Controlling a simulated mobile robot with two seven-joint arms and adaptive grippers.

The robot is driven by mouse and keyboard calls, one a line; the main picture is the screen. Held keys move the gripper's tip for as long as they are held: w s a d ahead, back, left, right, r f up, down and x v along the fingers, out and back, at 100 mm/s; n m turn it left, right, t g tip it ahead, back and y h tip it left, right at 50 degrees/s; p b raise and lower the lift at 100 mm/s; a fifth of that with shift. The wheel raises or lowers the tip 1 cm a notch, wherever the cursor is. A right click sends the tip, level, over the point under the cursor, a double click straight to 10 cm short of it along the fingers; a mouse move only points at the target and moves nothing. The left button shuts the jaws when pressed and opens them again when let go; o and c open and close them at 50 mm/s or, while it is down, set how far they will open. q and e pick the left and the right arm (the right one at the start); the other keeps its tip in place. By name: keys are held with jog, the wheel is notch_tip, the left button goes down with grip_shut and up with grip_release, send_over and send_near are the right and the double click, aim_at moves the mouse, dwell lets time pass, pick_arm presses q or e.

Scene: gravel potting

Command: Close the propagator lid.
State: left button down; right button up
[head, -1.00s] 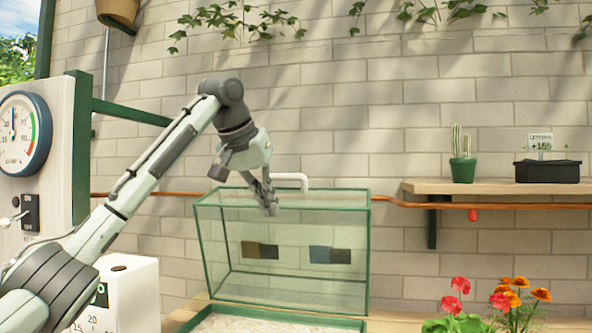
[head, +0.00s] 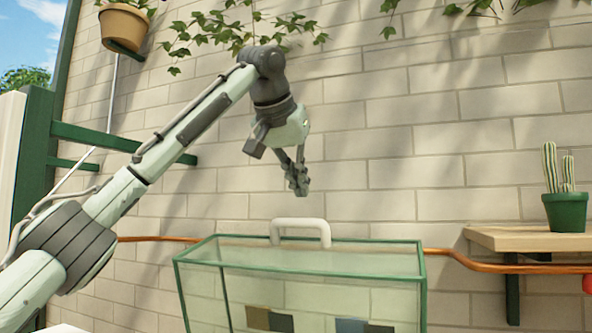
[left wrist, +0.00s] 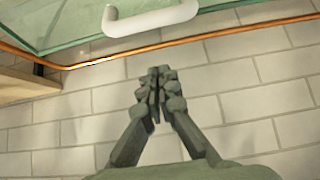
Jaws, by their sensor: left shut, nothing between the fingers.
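The handle also shows at the top of the left wrist view (left wrist: 150,20), beside part of the lid's clear panel (left wrist: 60,18). My left gripper (head: 300,190) is shut and empty, a little above the handle and apart from it. In the left wrist view its fingertips (left wrist: 157,76) meet in front of bare wall. My right gripper is not in view. The propagator's base is out of view.
A copper pipe (head: 450,258) runs along the wall behind the lid. A wooden shelf (head: 540,240) with a potted cactus (head: 566,210) is at the right. A hanging pot (head: 122,26) and a green frame bar (head: 120,140) are at the left.

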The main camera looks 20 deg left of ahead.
aim_at(300, 244)
pick_arm(q)
jog(key=x, duration=0.4)
jog(key=shift+s+a+f, duration=0.1)
jog(key=shift+s+f, duration=0.25)
jog(key=shift+s, duration=0.25)
jog(key=shift+s+a+f, duration=0.1)
jog(key=shift+s+f, duration=0.3)
jog(key=shift+s, duration=0.15)
jog(key=shift+s+d+f, duration=0.1)
jog(key=shift+s+f, duration=0.2)
jog(key=shift+s, duration=0.1)
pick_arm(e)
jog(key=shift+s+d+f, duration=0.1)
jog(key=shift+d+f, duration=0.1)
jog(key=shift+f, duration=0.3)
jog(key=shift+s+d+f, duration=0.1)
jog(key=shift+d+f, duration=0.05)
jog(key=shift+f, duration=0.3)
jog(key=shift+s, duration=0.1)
